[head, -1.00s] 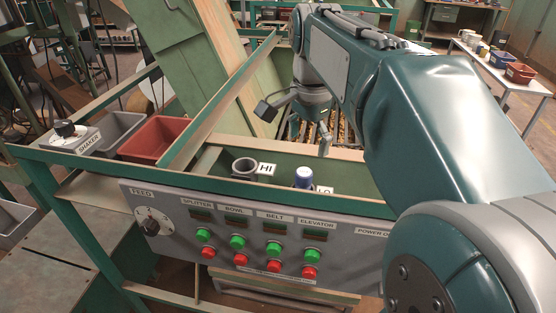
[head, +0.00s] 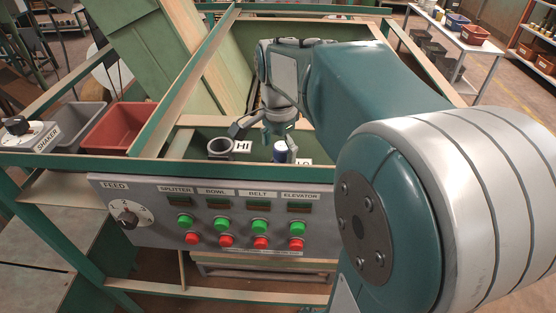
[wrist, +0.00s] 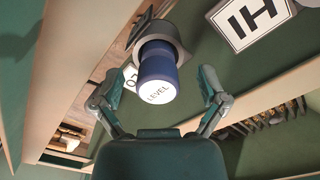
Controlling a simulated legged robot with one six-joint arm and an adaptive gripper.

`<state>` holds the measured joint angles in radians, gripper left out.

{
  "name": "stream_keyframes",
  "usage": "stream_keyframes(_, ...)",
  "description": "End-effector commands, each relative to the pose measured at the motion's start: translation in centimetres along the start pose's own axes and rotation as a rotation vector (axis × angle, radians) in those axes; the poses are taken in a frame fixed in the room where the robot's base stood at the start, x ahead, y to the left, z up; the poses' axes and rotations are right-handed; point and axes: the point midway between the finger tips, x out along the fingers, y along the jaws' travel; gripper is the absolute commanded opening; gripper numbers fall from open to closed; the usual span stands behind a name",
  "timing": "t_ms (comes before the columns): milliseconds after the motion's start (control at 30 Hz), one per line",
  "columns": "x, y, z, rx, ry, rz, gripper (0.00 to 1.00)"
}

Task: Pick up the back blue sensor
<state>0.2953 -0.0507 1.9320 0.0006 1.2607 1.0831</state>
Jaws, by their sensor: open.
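The blue sensor (wrist: 158,72) has a white end marked LEVEL and stands in a grey round holder (wrist: 150,28) beside the LO label. It also shows in the head view, as a blue cylinder (head: 279,152) behind the control panel. My gripper (wrist: 157,88) is open, with one finger on each side of the sensor in the wrist view. I see a gap on both sides and no contact. In the head view my gripper (head: 265,134) is just above and behind the sensor; its far finger is partly hidden.
An empty grey holder (head: 220,147) stands beside the HI label (head: 242,147). The green frame rail (head: 130,166) and the control panel (head: 145,190) with green and red buttons lie in front. A red bin (head: 118,128) and a grey bin (head: 72,125) sit at left.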

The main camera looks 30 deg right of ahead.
Motion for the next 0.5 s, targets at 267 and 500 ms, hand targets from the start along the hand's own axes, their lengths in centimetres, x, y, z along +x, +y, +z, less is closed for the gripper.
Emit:
stream_keyframes(267, 0.08, 0.00, -0.02, 0.001, 0.000, 0.000, 0.66)
stream_keyframes(500, 0.09, -0.01, 0.09, 0.001, 0.001, 0.001, 0.00)
